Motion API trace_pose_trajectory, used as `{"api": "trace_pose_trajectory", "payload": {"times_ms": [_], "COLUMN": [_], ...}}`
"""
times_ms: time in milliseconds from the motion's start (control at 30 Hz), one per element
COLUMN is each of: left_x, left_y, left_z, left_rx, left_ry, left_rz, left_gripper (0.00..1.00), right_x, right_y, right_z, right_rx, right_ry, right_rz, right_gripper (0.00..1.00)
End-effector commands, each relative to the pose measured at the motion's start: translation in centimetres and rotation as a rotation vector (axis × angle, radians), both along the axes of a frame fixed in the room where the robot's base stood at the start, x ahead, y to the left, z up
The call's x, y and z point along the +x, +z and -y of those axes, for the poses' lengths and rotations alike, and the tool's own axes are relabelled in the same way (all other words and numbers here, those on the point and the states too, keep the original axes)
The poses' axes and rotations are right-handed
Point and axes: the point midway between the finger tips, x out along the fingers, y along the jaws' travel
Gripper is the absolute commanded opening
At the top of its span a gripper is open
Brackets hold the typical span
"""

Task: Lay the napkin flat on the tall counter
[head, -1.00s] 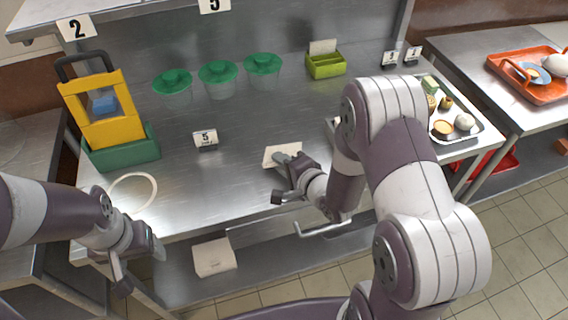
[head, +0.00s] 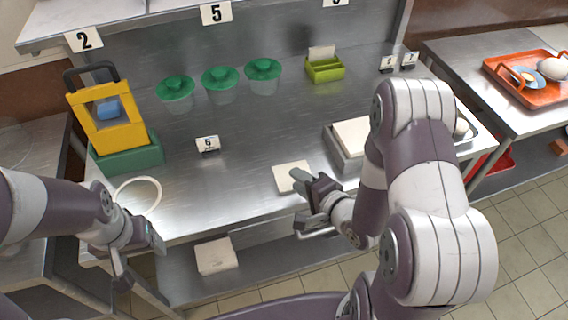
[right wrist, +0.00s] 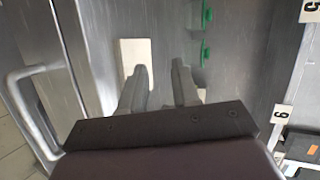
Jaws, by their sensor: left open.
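A cream square napkin (head: 293,177) lies flat on the steel counter (head: 250,190), near its front edge. My right gripper (head: 300,182) is at the napkin's front right corner. In the right wrist view its fingers (right wrist: 160,88) stand apart with bare steel between them. The napkin (right wrist: 134,55) shows there beyond and beside the left finger, which covers part of it. My left gripper (head: 140,262) is open and empty at the counter's front left corner.
A steel tray (head: 343,160) with a white stack is right of the napkin, partly behind my right arm. A number card (head: 207,144), green-lidded tubs (head: 220,80), a yellow-green carrier (head: 125,145) and a white ring (head: 140,180) stand around. The counter's middle is clear.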

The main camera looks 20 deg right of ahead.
Motion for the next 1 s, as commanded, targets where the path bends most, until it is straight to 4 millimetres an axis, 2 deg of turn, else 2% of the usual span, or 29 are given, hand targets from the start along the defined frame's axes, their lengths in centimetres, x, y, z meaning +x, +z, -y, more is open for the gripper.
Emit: {"api": "trace_pose_trajectory", "payload": {"times_ms": [200, 267, 400, 533, 900, 967, 1000], "left_x": [0.0, 0.0, 0.0, 0.0, 0.0, 0.0, 0.0], "left_y": [0.2, 1.6, 5.9, 7.6, 7.3, 7.3, 7.3], "left_z": [0.0, 0.0, 0.0, 0.0, 0.0, 0.0, 0.0], "left_rx": [0.000, 0.000, 0.000, 0.000, 0.000, 0.000, 0.000], "left_ry": [0.000, 0.000, 0.000, 0.000, 0.000, 0.000, 0.000], "left_rz": [0.000, -0.001, 0.000, 0.000, -0.001, -0.001, -0.001], "left_gripper": [0.72, 0.72, 0.72, 0.72, 0.72, 0.72, 0.72], "right_x": [0.0, -0.3, -1.5, -2.4, -2.6, -3.0, -3.7], "right_y": [0.2, 1.6, 5.6, 7.2, 6.9, 6.1, 4.5], "right_z": [0.0, 0.1, 0.6, 0.9, 1.0, 1.0, 1.2], "right_rx": [0.000, 0.000, 0.001, 0.001, -0.014, -0.086, -0.183], "right_ry": [0.000, -0.001, -0.004, -0.003, 0.005, 0.037, 0.071], "right_rz": [-0.001, -0.001, -0.004, -0.004, 0.003, -0.015, -0.072], "right_gripper": [0.30, 0.30, 0.30, 0.30, 0.30, 0.30, 0.30]}}
